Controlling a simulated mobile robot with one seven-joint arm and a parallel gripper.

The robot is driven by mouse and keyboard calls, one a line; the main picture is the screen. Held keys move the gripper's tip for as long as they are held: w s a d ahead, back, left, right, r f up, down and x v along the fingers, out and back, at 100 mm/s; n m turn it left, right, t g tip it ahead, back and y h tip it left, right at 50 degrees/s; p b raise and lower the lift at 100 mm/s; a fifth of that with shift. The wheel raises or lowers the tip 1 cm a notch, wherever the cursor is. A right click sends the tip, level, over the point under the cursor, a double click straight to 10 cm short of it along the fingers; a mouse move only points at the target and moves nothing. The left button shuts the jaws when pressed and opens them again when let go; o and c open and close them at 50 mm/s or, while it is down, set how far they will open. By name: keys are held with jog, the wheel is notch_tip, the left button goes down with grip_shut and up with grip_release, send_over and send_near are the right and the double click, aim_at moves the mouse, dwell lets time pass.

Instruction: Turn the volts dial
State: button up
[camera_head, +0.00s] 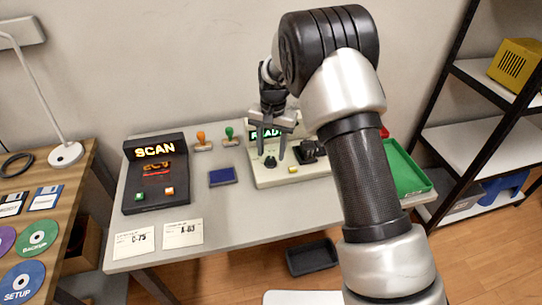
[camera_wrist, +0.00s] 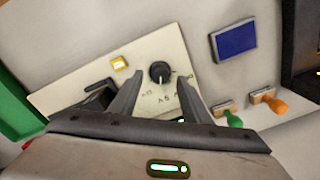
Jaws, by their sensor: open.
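A cream panel (camera_head: 262,181) with a lit, partly hidden green display stands on the grey table. On it is a round black dial (camera_head: 270,162) with a pale pointer mark, clearer in the wrist view (camera_wrist: 160,72). Dark scale marks surround it; I cannot read a volts label. My gripper (camera_head: 271,152) points down over the panel, its fingers open on either side of the dial. In the wrist view the fingertips (camera_wrist: 160,84) are apart, with the dial between and slightly beyond them. I cannot tell whether either finger touches it.
A second black control (camera_head: 310,151) and a yellow button (camera_head: 293,169) sit close by on the panel. A blue pad (camera_head: 222,176), two stamps and a black SCAN box (camera_head: 155,173) are to the left. A green tray (camera_head: 407,172) is at the right.

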jog(key=shift+f, duration=1.05)
jog(key=c, duration=1)
jog(key=shift+c, duration=0.2)
jog(key=n, duration=0.3)
jog(key=shift+n, duration=0.4)
jog(key=shift+n+p, duration=0.3)
jog(key=shift+n, duration=1.8)
